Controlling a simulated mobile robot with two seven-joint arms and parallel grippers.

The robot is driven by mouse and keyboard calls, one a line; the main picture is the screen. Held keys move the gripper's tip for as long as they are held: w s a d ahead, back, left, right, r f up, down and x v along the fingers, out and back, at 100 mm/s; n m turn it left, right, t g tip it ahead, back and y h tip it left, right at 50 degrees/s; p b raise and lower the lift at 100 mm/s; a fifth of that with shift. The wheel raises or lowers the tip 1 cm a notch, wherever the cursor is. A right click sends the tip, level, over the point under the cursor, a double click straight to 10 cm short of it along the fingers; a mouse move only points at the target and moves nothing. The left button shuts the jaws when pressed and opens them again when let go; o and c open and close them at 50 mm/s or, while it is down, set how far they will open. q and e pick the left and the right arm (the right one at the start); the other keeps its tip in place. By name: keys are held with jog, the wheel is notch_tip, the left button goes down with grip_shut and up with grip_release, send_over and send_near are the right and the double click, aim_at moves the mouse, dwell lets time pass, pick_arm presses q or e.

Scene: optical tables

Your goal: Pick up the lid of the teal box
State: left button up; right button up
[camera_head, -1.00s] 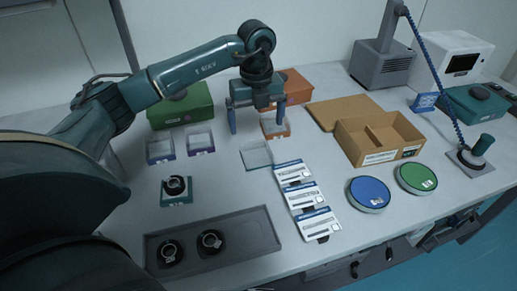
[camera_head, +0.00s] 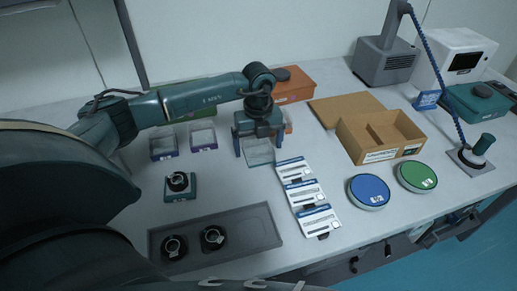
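The teal box (camera_head: 180,195) is a small open square holding a dark ring-shaped part, left of centre on the table. A flat, clear, teal-tinted square, which looks like its lid (camera_head: 260,156), lies on the table to the right of it. My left gripper (camera_head: 259,147) is over this lid, pointing down, with its two blue fingers spread to the lid's left and right sides. It looks open; whether the fingers touch the lid or the table I cannot tell. The gripper body hides the lid's far part. My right gripper is not in view.
Clear boxes with purple (camera_head: 203,138) and dark blue (camera_head: 163,146) bases stand behind the teal box. White labelled cards (camera_head: 303,193) lie close right of the lid. A grey tray (camera_head: 256,228) is in front. An open cardboard box (camera_head: 372,146) stands farther right.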

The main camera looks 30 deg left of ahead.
pick_arm(q)
jog(key=c, duration=1)
jog(key=shift+o, duration=0.2)
jog(key=shift+r, duration=0.1)
